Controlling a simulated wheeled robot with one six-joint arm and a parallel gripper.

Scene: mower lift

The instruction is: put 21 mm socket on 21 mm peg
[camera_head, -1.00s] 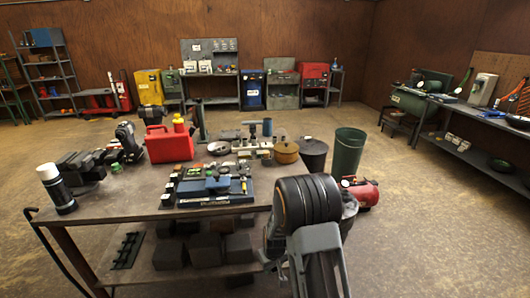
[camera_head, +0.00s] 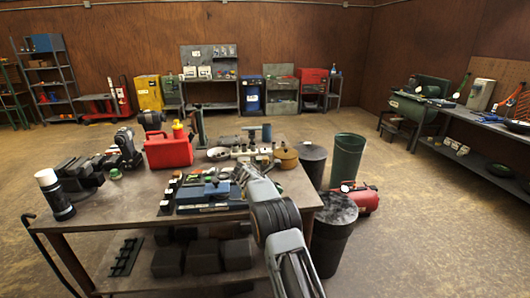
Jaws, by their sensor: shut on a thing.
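My arm reaches over the right front of the workbench (camera_head: 110,216). My gripper (camera_head: 243,170) is small at its far end, near the right edge of a dark tray (camera_head: 212,207). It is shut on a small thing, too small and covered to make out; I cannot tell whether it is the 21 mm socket. The tray carries a blue block (camera_head: 203,191) and several small dark and green pieces. I cannot pick out the 21 mm peg or read any size marks. My arm covers part of the tray's right side.
A red fuel can (camera_head: 168,152) stands behind the tray. A vise (camera_head: 80,178) and a white-topped can (camera_head: 54,192) stand at the left. A brown round tin (camera_head: 287,158) sits at the back right. Dark bins and a green bin (camera_head: 347,158) stand beside the bench.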

